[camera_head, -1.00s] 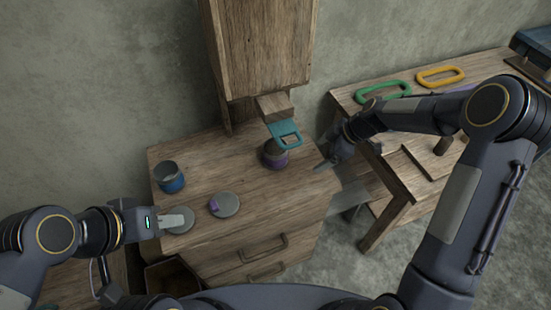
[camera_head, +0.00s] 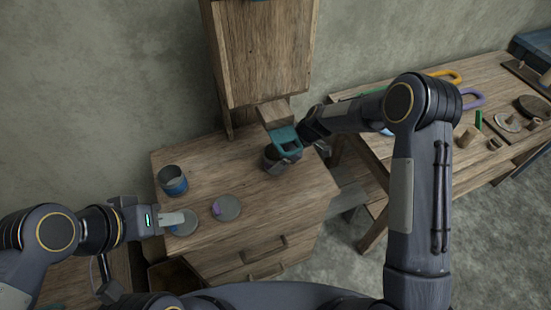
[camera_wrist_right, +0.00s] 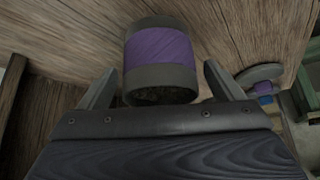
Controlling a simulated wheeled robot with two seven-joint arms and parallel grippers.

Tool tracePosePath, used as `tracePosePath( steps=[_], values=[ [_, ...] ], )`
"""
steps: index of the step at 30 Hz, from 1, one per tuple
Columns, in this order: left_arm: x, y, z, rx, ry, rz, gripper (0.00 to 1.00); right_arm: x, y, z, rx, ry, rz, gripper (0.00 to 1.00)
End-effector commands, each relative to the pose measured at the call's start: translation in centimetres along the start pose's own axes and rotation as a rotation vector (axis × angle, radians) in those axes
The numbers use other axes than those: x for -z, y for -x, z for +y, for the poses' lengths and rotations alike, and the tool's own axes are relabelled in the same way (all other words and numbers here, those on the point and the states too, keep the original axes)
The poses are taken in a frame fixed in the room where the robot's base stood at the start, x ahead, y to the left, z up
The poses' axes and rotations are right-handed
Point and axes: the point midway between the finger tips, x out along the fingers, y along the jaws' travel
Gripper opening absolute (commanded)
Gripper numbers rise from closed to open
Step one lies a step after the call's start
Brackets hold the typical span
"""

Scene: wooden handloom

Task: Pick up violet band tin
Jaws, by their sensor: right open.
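The violet band tin stands on the wooden cabinet top and is mostly hidden in the head view, where its dark wall (camera_head: 269,154) shows beside the teal handle. In the right wrist view its violet band (camera_wrist_right: 160,49) and dark open rim show clearly. My right gripper (camera_head: 285,167) is open at the tin. In the right wrist view its two fingers flank the rim, with gaps on both sides. My left gripper (camera_head: 180,219) is over a grey lid (camera_head: 186,230) at the cabinet's left front; its jaw gap is not clear.
A blue-banded tin (camera_head: 173,182) stands at the left. A second grey lid (camera_head: 231,207) with a violet mark lies in front. A bench (camera_head: 500,75) with several objects is at the right.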

Motion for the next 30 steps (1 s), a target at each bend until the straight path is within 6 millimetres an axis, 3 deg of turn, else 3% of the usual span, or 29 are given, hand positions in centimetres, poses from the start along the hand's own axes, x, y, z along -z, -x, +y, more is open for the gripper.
tracePosePath(
  steps=[9,21,30],
  values=[
    [0.02,0.05,0.02,0.000,0.000,0.000,0.36,0.01,-0.55,0.06,-0.003,0.000,0.001,0.86],
    [0.02,0.05,0.02,0.000,0.000,0.000,0.36,0.01,-0.52,0.06,-0.002,0.000,0.001,0.33],
    [-0.08,-0.16,-0.07,0.000,0.000,0.000,0.36,0.17,-0.48,0.05,-0.003,0.001,0.001,0.33]
  ],
)
